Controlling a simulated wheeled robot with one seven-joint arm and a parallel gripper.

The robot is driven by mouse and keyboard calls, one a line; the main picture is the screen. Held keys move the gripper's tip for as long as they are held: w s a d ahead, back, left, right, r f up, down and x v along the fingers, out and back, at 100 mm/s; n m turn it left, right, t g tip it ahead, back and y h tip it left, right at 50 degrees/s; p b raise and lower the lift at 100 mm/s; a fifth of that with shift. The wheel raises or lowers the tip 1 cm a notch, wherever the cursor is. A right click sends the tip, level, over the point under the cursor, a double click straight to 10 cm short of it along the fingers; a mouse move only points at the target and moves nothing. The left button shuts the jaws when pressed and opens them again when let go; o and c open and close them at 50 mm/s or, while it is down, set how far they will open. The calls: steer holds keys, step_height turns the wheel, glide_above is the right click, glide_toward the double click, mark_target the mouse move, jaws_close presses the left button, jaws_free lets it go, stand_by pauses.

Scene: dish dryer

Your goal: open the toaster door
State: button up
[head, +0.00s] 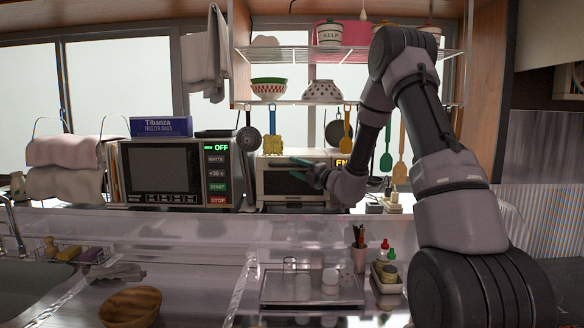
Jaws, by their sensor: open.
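The toaster (270,181) is a small beige box oven on the back counter, just right of the microwave. Its dark glass door (274,188) faces me and looks closed. My gripper (292,169) reaches in from the right, with its greenish fingers apart in front of the toaster's door, near the upper right of the door. Whether the fingers touch the door or its handle cannot be told. My wrist and forearm hide the right side of the toaster, including part of its controls.
A microwave (174,172) stands left of the toaster. Utensils, including a yellow spatula (272,145), hang above it from a wire shelf (285,52) holding bowls. A metal tray (275,290), a condiment caddy (386,272) and a wooden bowl (130,306) sit on the nearer counter.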

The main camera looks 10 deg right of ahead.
steer(key=shift+x, duration=1)
steer(key=shift+c, duration=0.3)
jaws_close()
stand_by(0.5)
